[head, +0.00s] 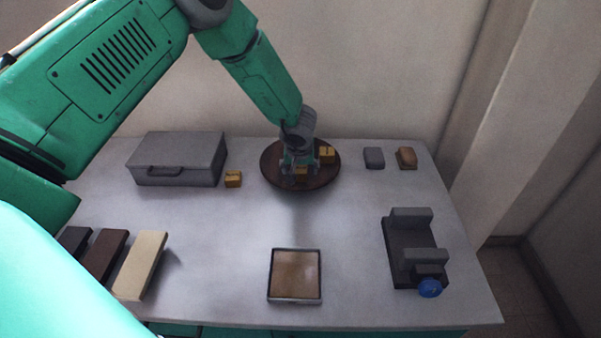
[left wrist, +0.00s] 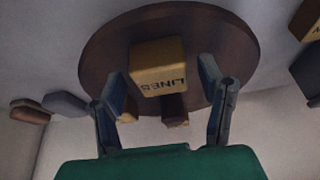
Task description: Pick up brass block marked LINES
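The brass block marked LINES (left wrist: 158,68) sits on the round dark brown tray (left wrist: 100,50) in the left wrist view, its lettering upside down. My left gripper (left wrist: 165,95) is open, one finger on each side of that block, with gaps visible between block and fingers. In the head view the left gripper (head: 300,177) points down over the tray (head: 273,181), with a brass block (head: 301,171) partly hidden between its fingers. Another brass block (head: 327,154) is on the tray just right of the gripper. My right gripper is in neither view.
A third brass block (head: 233,179) sits beside a grey case (head: 180,160). A square tray (head: 295,275), a dark fixture (head: 410,250) and several bars (head: 140,264) lie nearer the front.

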